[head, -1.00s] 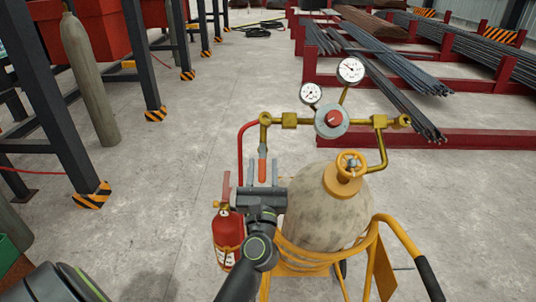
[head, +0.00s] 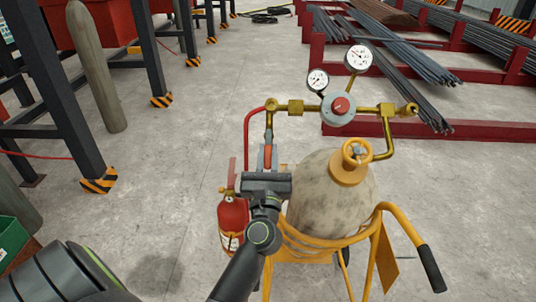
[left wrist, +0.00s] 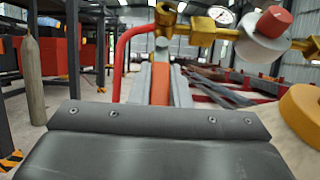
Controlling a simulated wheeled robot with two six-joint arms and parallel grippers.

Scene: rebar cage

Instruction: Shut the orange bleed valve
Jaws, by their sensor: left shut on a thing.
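The orange bleed valve lever (head: 267,148) hangs down below the brass fitting at the left end of the brass manifold (head: 296,108). My left gripper (head: 267,160) reaches up from below and is shut on the lever. In the left wrist view the orange lever (left wrist: 160,84) stands between the two grey fingers of my left gripper (left wrist: 161,92), with the brass fitting (left wrist: 165,20) above it. The fingers hide part of the lever in the head view. My right gripper is not in view.
A red regulator knob (head: 341,105) and two gauges are above. A red extinguisher (head: 232,215) is close on the left. Open floor lies further left.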

